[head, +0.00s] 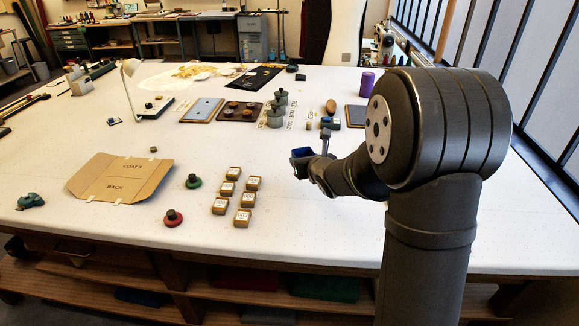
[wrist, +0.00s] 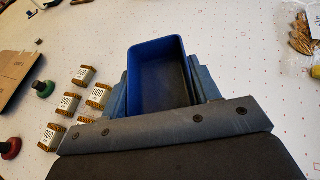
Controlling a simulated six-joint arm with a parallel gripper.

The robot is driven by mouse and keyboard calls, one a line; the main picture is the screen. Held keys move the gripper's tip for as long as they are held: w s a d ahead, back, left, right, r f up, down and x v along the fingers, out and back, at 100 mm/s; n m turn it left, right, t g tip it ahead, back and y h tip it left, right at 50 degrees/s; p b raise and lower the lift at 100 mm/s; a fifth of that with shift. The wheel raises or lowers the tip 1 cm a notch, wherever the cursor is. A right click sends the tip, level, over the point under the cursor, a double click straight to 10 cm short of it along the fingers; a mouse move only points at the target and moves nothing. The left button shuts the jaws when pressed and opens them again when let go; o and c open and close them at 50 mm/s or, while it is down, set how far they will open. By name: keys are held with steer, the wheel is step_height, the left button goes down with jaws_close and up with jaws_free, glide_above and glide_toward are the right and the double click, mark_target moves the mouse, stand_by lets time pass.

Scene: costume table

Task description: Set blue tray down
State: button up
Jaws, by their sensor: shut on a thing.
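The blue tray (wrist: 137,77) is a small open box with dark blue walls. It looks empty in the wrist view. My gripper (wrist: 162,88) is shut on it, with one finger along each side of the tray. In the head view the tray (head: 301,156) shows at the end of my arm, right of the table's middle. It looks held above the white table (head: 330,225), though the height of the gap is hard to tell. My gripper (head: 312,163) is partly hidden there by my own wrist.
Several small labelled boxes (head: 229,188) stand left of my gripper, with a green-based knob (head: 194,182) and a red-based knob (head: 173,218). A cardboard pattern (head: 120,178) lies farther left. Grey-green stacked pieces (head: 275,112) and a purple cylinder (head: 367,82) stand behind. The table front centre is clear.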

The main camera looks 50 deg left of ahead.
steer(key=w+d+r, duration=0.2)
steer(key=d, duration=0.1)
steer(key=shift+r, duration=0.1)
steer(key=w+a+r+n+g+y, duration=0.1)
steer(key=a+r+n+g, duration=0.1)
steer(key=a, duration=0.5)
steer(key=w+a+r+n+g, duration=0.1)
steer(key=a+r+n+g, duration=0.15)
steer(key=a, duration=0.35)
steer(key=n+g+h, duration=0.1)
steer(key=n+g, duration=0.3)
steer(key=g, duration=0.2)
glide_above(247, 154)
steer(key=f, duration=1.1)
steer(key=shift+w, duration=0.2)
steer(key=shift+f, duration=2)
